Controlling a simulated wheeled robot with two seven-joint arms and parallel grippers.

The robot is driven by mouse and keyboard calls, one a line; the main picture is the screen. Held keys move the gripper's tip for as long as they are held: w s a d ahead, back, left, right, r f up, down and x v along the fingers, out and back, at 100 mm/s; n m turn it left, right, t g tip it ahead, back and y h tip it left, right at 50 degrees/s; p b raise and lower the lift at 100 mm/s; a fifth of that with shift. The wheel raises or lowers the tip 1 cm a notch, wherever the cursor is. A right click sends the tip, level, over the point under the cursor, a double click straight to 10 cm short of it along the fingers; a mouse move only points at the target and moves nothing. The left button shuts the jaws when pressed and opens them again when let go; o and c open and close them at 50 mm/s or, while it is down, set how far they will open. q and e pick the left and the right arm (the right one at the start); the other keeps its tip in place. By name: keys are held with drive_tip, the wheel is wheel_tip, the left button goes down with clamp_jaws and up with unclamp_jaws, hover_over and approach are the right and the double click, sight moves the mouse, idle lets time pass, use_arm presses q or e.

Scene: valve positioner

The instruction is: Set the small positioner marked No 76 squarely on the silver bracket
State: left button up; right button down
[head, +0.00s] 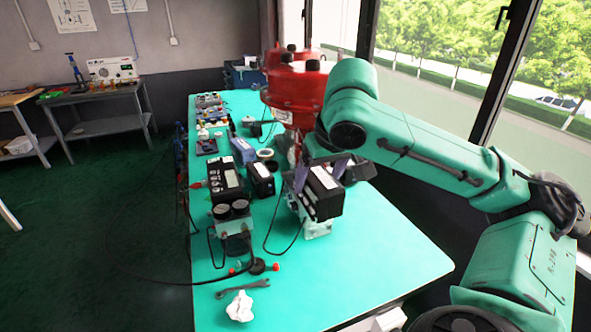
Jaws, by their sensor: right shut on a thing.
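A black positioner (325,195) with a pale label strip is in my right gripper (318,172), over the turquoise table. The gripper's fingers close on its upper rear part. The marking on it is too small to read. A silver-grey bracket-like piece (318,229) shows directly beneath it, mostly hidden by the positioner. I cannot tell whether the two touch or whether the positioner sits square. My left gripper is not in view.
A red actuator (296,88) stands close behind the gripper. A larger black positioner with gauges (226,178) and a smaller black box (261,180) stand to the left. A wrench (243,287) and crumpled white paper (239,306) lie in front. The table's right front (385,255) is clear.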

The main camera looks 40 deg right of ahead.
drive_tip(key=w+d+f+p, duration=0.1)
drive_tip(key=w+p, duration=0.1)
drive_tip(key=w, duration=0.2)
drive_tip(key=w+d+p, duration=0.1)
drive_tip(key=w+p, duration=0.1)
drive_tip(key=w, duration=0.2)
drive_tip(key=w+d+f+p, duration=0.1)
drive_tip(key=w+d, duration=0.1)
drive_tip(key=w, duration=0.2)
drive_tip(key=shift+w+d+f+p, duration=0.1)
drive_tip(key=shift+w+f+p, duration=0.1)
drive_tip(key=shift+f+p, duration=0.15)
drive_tip(key=shift+f, duration=0.35)
unclamp_jaws()
drive_tip(key=shift+s, duration=0.1)
drive_tip(key=b+v, duration=0.1)
drive_tip(key=v, duration=1.1)
